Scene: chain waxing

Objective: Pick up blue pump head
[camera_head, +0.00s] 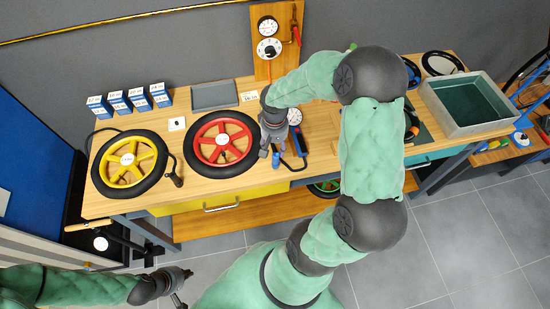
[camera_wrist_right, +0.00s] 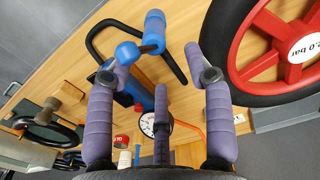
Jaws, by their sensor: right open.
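The blue pump head (camera_head: 276,159) lies on the wooden workbench, on the end of a black hose. In the right wrist view it is a blue cylinder (camera_wrist_right: 154,28) beyond the fingertips, apart from them. My right gripper (camera_head: 268,148) is open, close beside the pump head; its purple fingers (camera_wrist_right: 155,68) are spread, with nothing between their tips. The blue pump body (camera_head: 299,142) and its round gauge (camera_head: 294,116) are just right of the gripper. My left gripper (camera_head: 181,285) is low at the left, away from the bench; its finger opening is unclear.
A red wheel (camera_head: 190,141) lies close left of my right gripper, and a yellow wheel (camera_head: 99,176) lies further left. Several small boxes (camera_head: 139,99) and a grey tray (camera_head: 213,95) stand behind. A metal basin (camera_head: 435,101) is at the right.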

